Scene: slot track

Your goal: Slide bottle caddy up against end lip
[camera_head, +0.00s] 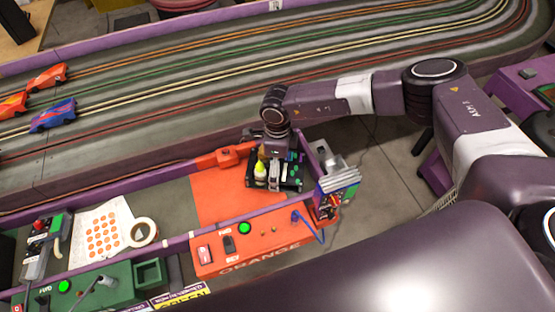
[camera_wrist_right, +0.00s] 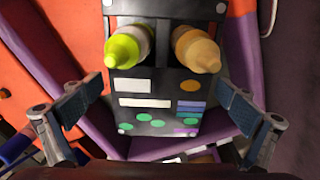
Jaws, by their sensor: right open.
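The bottle caddy (camera_head: 290,183) is a black holder with two bottles, a yellow-green-topped one (camera_wrist_right: 128,47) and an orange-topped one (camera_wrist_right: 197,48). It stands upright at the right end of the orange floor patch. Its panel with coloured dots also shows in the right wrist view (camera_wrist_right: 165,113). The purple end lip (camera_head: 315,165) is just right of the caddy; I cannot tell whether they touch. My right gripper (camera_head: 276,150) is over the caddy. In the wrist view its open fingers (camera_wrist_right: 160,92) are spread on either side of it, apart from it. My left gripper is not in view.
An orange control panel (camera_head: 240,242) with switches runs along the front. A rack of cards (camera_head: 336,183) stands right of the lip. A tape roll (camera_head: 143,232) and dot sheet (camera_head: 103,230) lie left. Slot cars (camera_head: 52,115) stand on the track behind.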

